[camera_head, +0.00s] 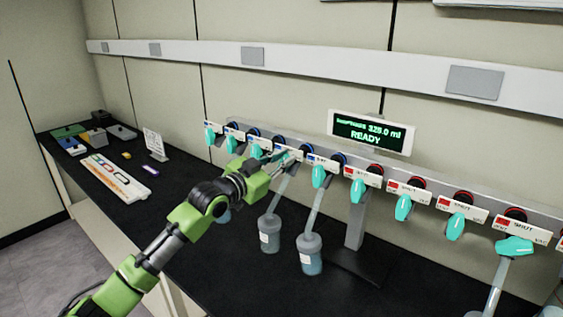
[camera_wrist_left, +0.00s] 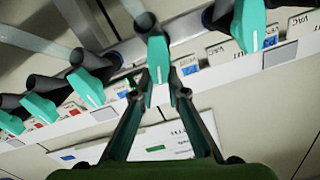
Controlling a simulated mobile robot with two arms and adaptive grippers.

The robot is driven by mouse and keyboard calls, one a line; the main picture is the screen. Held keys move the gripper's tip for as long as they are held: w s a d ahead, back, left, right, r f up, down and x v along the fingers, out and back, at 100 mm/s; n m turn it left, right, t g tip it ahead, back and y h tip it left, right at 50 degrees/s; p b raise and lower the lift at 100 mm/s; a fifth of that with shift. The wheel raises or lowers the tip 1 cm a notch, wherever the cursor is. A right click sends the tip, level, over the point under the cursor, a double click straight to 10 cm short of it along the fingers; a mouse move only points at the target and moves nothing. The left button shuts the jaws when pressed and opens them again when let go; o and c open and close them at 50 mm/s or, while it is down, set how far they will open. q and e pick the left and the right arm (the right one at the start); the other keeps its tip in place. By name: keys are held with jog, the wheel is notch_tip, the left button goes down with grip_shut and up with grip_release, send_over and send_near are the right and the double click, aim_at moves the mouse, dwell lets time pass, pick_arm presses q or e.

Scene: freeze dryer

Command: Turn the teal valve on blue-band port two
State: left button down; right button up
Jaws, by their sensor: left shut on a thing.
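A row of teal valves runs along the manifold, with blue-band ports at the left and red-band ports at the right in the head view. My left gripper (camera_head: 283,157) reaches up to the blue-band section and partly covers the ports there. In the left wrist view, my left gripper (camera_wrist_left: 162,88) has its fingers on both sides of a teal valve handle (camera_wrist_left: 157,55) and is shut on it. The handle points down between the fingertips. The port's number is not readable. My right gripper is not in view.
Neighbouring teal valves (camera_head: 318,175) stand close on both sides. Two capped flasks (camera_head: 269,232) (camera_head: 309,256) hang below the manifold, near my left arm. A display (camera_head: 370,131) reads READY. A white rack (camera_head: 115,178) and small boxes (camera_head: 97,137) lie on the black bench at left.

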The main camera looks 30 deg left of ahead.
pick_arm(q)
jog(key=shift+d+f+m, duration=0.15)
jog(key=shift+d+m, duration=0.05)
jog(key=shift+m, duration=1.15)
jog(key=shift+d+f+m, duration=0.2)
jog(key=shift+d+m, duration=0.05)
jog(key=shift+m, duration=1.15)
jog(key=shift+d+f+m, duration=0.15)
jog(key=shift+d+m, duration=0.05)
jog(key=shift+m, duration=1.15)
jog(key=c, duration=2)
grip_release()
jog(key=shift+s+a, duration=0.2)
jog(key=shift+s, duration=2.8)
jog(key=shift+s+a, duration=0.2)
jog(key=shift+s, duration=2.8)
